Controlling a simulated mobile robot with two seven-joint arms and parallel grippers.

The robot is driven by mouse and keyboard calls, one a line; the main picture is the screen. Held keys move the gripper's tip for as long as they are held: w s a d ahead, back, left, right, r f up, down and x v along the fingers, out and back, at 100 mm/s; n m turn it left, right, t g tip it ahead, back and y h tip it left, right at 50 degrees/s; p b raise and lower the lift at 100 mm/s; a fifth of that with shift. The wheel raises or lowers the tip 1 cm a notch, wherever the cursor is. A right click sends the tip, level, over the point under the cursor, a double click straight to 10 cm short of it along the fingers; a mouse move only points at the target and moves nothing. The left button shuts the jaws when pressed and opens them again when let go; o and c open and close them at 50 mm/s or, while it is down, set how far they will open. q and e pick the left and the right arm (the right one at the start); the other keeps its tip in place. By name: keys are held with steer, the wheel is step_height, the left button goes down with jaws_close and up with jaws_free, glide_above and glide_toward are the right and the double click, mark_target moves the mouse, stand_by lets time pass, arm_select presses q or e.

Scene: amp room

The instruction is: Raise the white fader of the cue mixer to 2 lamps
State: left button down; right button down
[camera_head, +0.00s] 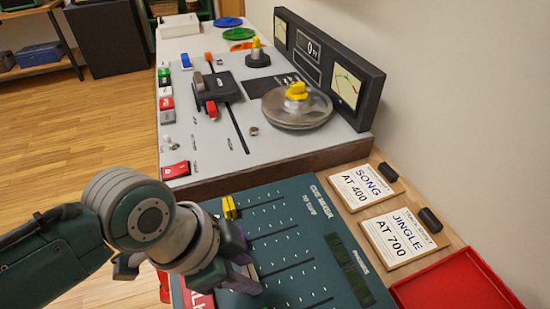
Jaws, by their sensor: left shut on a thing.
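The dark green cue mixer (285,215) fills the lower middle of the view, with fader tracks across it. A dark lamp panel (350,270) is on its right side, and I see no lamp clearly lit. My left gripper (243,266) is over the mixer's left part, its fingers low at the panel. It is shut on a small pale knob, apparently the white fader (252,271), mostly hidden by the fingers. A yellow fader (229,208) sits at the left end of the track farther back. My right gripper is out of view.
Behind the mixer stands a grey console (225,150) with a turntable (297,108), levers, buttons and a meter panel (328,62). Two cards, SONG AT 400 (365,187) and JINGLE AT 700 (398,238), lie right of the mixer. A red tray (455,285) is at lower right.

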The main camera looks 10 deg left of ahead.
mark_target(282, 271)
arm_select(q)
steer(key=w+d, duration=0.1)
steer(key=d+b, duration=0.1)
steer(key=shift+w+d+f, duration=0.1)
steer(key=shift+w+d, duration=0.2)
steer(key=shift+w, duration=0.1)
steer(key=shift+w+d, duration=0.25)
steer(key=shift+d, duration=0.1)
steer(key=c, duration=0.5)
jaws_free()
steer(key=shift+r, duration=0.2)
steer(key=shift+s+a+r+p, duration=0.1)
steer(key=shift+a+r+p, duration=0.05)
steer(key=shift+r+p, duration=0.2)
steer(key=p+v, duration=0.3)
steer(key=v, duration=0.6)
steer(key=shift+s, duration=0.1)
